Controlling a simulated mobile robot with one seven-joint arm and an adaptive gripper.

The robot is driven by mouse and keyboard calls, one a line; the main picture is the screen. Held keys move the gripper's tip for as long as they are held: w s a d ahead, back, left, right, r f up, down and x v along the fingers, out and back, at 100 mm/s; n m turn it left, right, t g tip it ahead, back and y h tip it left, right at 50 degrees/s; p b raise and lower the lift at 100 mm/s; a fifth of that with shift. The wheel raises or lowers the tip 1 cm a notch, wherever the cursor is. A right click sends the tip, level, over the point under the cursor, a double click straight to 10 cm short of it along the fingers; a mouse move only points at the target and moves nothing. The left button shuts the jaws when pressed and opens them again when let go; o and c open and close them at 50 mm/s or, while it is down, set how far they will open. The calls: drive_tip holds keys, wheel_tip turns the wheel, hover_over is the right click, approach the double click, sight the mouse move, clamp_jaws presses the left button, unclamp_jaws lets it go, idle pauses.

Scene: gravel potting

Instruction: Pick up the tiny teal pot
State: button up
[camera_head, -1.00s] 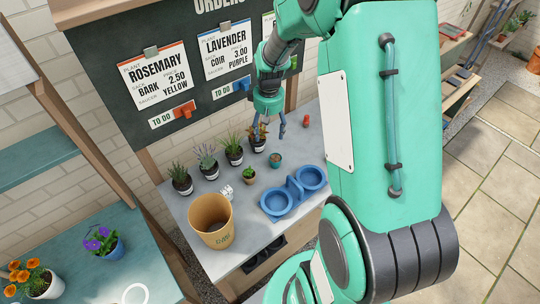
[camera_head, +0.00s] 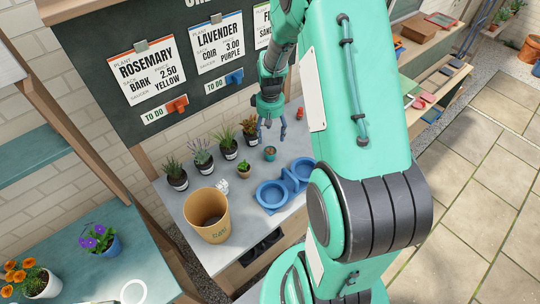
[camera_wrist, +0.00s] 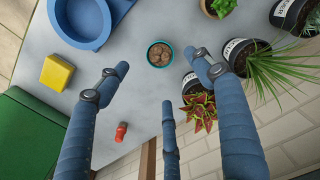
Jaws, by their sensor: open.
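The tiny teal pot (camera_head: 270,153) stands upright on the grey table, between the potted plants and the blue double tray. In the wrist view the teal pot (camera_wrist: 160,53) shows from above, with a teal rim and brown round lumps inside. My gripper (camera_head: 271,136) is above the table just behind the pot in the head view. In the wrist view my gripper (camera_wrist: 160,75) has its blue fingers spread wide and empty, with the pot beyond the fingertips, apart from them.
A blue double tray (camera_head: 289,184), a tan bucket (camera_head: 208,215) and a small green plant (camera_head: 244,170) stand nearby. A red-leaved plant (camera_wrist: 201,110) is close to one finger. A yellow block (camera_wrist: 56,73) and a small red object (camera_wrist: 121,132) lie on the table.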

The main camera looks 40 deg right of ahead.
sight(270, 151)
wheel_tip(270, 151, down, 7)
drive_tip(key=shift+f+b, duration=0.1)
drive_tip(key=shift+b, duration=0.35)
drive_tip(key=shift+f+b, duration=0.6)
drive_tip(key=shift+f, duration=1.95)
drive_tip(key=c, duration=1.3)
